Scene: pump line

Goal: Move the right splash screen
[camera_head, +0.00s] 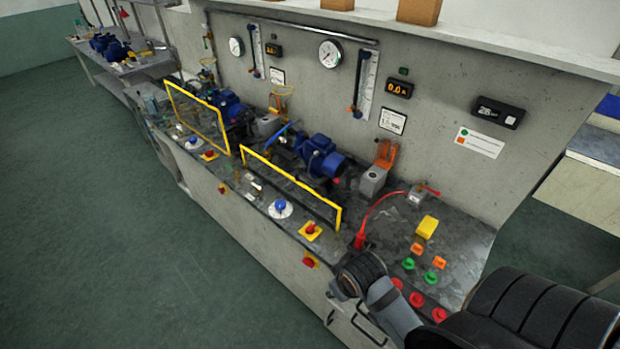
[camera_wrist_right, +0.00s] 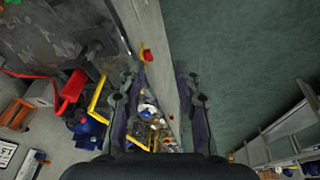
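Two clear splash screens with yellow frames stand along the front of the bench in the head view. The right splash screen (camera_head: 290,177) stands upright before a blue pump, and the left one (camera_head: 196,103) is farther away. In the right wrist view a yellow frame bar (camera_wrist_right: 97,97), seemingly the right screen's, lies just left of the left finger. My right gripper (camera_wrist_right: 160,82) is open and empty, its fingers apart over the bench's front edge. In the head view my right arm comes in at the lower right; its fingers are not clear there. My left gripper is out of view.
A blue pump (camera_head: 320,156) and a red cable (camera_head: 366,220) are close to the right screen. A yellow switch with a red knob (camera_head: 311,231) sits at the bench edge. Several green, orange and red buttons lie near my right arm. The floor at left is clear.

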